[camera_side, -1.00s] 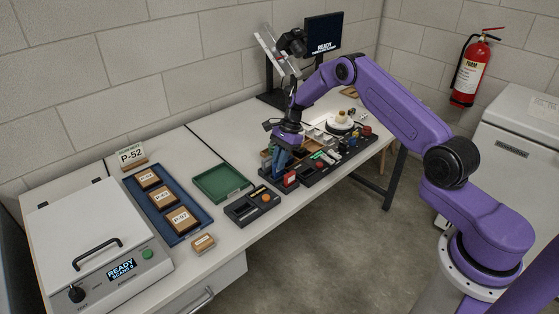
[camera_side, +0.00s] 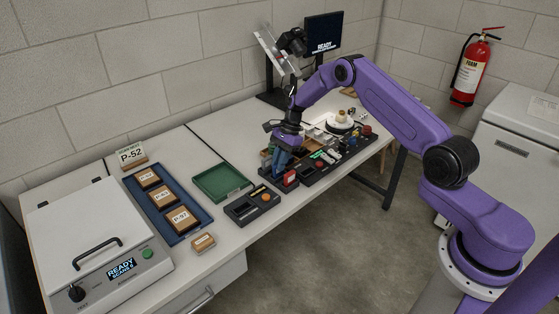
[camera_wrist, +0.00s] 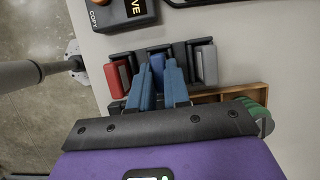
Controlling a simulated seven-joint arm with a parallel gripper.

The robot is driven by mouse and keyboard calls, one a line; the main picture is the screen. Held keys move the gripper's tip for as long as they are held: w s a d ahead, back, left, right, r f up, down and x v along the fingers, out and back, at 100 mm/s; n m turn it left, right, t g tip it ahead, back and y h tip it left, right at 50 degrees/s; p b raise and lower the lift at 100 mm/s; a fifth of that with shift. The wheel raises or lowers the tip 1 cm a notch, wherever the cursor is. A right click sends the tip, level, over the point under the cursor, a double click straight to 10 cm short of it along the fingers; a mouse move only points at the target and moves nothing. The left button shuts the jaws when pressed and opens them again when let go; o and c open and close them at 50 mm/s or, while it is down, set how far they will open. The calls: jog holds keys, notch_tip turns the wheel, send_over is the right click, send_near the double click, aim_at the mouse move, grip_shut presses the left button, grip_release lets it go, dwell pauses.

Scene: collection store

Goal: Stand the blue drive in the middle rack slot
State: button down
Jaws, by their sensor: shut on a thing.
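The blue drive (camera_wrist: 157,66) shows between my blue fingers in the wrist view. My gripper (camera_wrist: 161,84) is shut on it from above; in the side view my gripper (camera_side: 279,170) is low over the bench. The dark rack (camera_wrist: 135,56) holds a red drive (camera_wrist: 119,77) on the left and a grey drive (camera_wrist: 209,65) on the right. The blue drive is in line with the middle slot between them. My fingers hide its near part, and I cannot tell whether its bottom edge touches the slot floor. The red drive also shows in the side view (camera_side: 290,178).
A dark copy unit (camera_side: 252,205) with an orange button stands left of the rack. A green tray (camera_side: 221,182) lies behind it. A wooden tray (camera_wrist: 232,94) is close to the rack. Several small coloured items crowd the bench right of my gripper. The bench front edge is near.

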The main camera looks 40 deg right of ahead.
jog(key=shift+f, duration=0.25)
jog(key=c, duration=1.4)
grip_release()
jog(key=shift+r, duration=0.1)
jog(key=shift+v, duration=5.4)
jog(key=shift+d, duration=0.1)
